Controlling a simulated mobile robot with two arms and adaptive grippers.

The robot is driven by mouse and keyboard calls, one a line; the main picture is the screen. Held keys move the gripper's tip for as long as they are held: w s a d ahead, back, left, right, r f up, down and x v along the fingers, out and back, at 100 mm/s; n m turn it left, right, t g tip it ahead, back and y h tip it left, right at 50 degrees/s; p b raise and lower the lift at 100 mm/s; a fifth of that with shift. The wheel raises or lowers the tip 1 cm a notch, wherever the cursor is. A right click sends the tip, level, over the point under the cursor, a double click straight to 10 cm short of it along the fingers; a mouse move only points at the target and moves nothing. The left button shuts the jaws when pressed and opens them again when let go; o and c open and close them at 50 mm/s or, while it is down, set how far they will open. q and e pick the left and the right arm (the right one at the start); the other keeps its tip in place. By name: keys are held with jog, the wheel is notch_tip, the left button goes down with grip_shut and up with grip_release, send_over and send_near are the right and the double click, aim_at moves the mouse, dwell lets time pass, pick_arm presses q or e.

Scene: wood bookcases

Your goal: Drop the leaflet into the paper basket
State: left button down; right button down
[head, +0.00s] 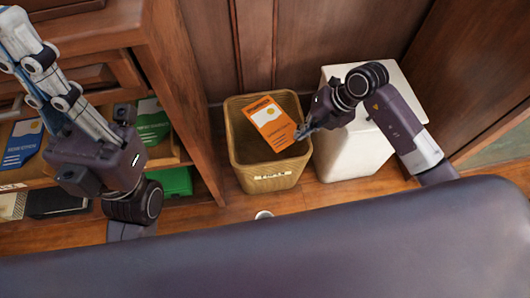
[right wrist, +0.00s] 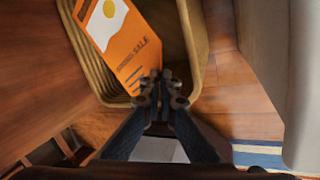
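An orange leaflet (head: 270,122) with a white panel and yellow circle is over the mouth of the tan woven paper basket (head: 268,183), tilted. My right gripper (head: 302,132) is at the basket's right side, its fingers close together at the leaflet's lower right corner. In the right wrist view the fingertips (right wrist: 162,86) meet the lower edge of the leaflet (right wrist: 117,40) and appear to pinch it, with the basket (right wrist: 85,55) behind. My left gripper (head: 30,55) is raised at the upper left, away from the basket; its finger gap is unclear.
A white bin (head: 345,152) stands right of the basket. At left, a wooden bookcase (head: 178,80) holds a green leaflet (head: 152,125), a blue leaflet (head: 25,140) and a green box (head: 175,182). A small white round thing (head: 264,215) is on the floor in front.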

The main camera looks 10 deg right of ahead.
jog(key=shift+f, duration=0.3)
jog(key=c, duration=2.1)
grip_release()
jog(key=shift+r, duration=0.1)
jog(key=v, duration=1.1)
jog(key=shift+d+r, duration=0.2)
jog(key=shift+r, duration=0.15)
